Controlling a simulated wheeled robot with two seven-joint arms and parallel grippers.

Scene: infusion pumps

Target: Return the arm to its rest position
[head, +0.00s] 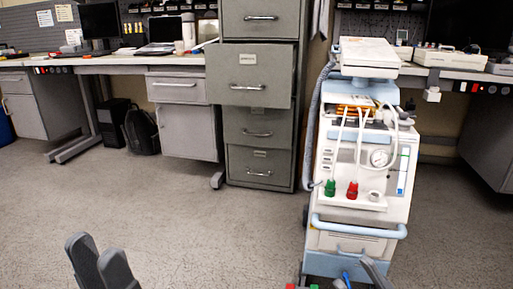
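My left gripper (97,248) shows at the bottom left in the head view. Its two dark grey fingers point up and stand apart with a gap between them, and nothing shows between them. The rest of the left arm is below the frame. My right gripper (372,270) shows only in part at the bottom edge, right of centre, in front of the white and blue medical machine (350,240). One grey finger is visible there; most of this gripper is cut off, so its opening does not show.
A grey filing cabinet (257,150) stands at centre back, with its second drawer (247,87) pulled out. Desks line the back wall, with a black backpack (141,130) beneath. Small red, green and blue items show at the bottom edge by my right gripper. The floor at left is clear.

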